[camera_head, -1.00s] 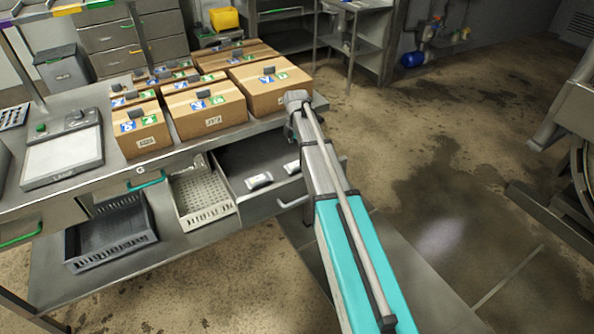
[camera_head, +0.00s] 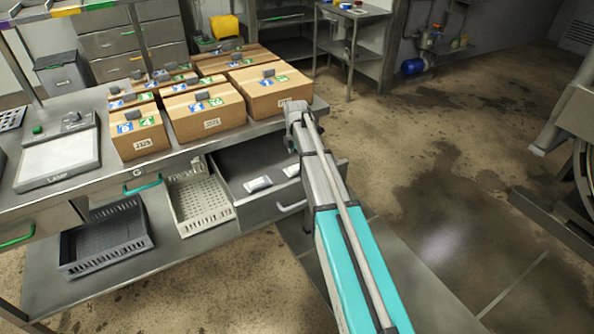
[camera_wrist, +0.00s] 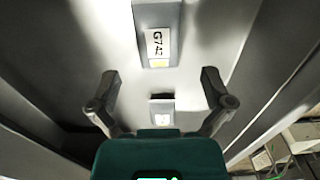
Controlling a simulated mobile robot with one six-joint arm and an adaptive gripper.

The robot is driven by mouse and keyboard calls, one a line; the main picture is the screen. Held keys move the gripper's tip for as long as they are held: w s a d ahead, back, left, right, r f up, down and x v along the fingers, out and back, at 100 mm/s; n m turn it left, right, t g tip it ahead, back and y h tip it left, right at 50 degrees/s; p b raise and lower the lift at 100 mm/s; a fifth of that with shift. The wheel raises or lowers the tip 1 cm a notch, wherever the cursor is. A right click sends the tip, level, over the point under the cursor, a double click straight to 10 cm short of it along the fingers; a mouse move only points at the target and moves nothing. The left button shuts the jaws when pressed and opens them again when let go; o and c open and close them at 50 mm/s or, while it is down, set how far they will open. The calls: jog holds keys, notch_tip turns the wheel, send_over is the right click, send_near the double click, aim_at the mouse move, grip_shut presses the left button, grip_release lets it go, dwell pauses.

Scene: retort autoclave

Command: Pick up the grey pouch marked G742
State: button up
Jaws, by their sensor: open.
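The grey pouch with a white label reading G74 and a blurred last character (camera_wrist: 157,35) lies at the top of the wrist view, beyond my fingertips. A second, smaller-looking grey piece with a pale label (camera_wrist: 162,112) lies lower, between my fingers. My gripper (camera_wrist: 160,76) is open, with nothing between its pads that I can see it touching. In the head view two pale pouches, one left (camera_head: 258,184) and one right (camera_head: 291,170), lie in the open drawer (camera_head: 240,160). Their markings are too small to read there, and my arm hides my gripper.
Several cardboard boxes (camera_head: 207,112) stand on the steel bench above the drawer. A flat device (camera_head: 58,160) is at its left. A light basket (camera_head: 203,205) and a dark crate (camera_head: 105,240) sit below. The floor at right is mostly clear.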

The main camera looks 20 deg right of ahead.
aim_at(297, 167)
jog(key=shift+w+d+f+b, duration=0.1)
jog(key=shift+f+b, duration=2.4)
jog(key=shift+f, duration=0.1)
jog(key=shift+c, duration=0.3)
jog(key=c, duration=1)
jog(key=shift+r, duration=0.2)
notch_tip(297, 167, up, 2)
jog(key=shift+p, duration=1.2)
jog(key=s+r+p, duration=0.3)
jog(key=s, duration=0.1)
jog(key=s+r+p, duration=0.4)
jog(key=s, duration=0.1)
jog(key=s+a+r+p, duration=0.1)
jog(key=s+r+p, duration=0.2)
jog(key=s, duration=0.2)
jog(key=shift+r+p, duration=0.35)
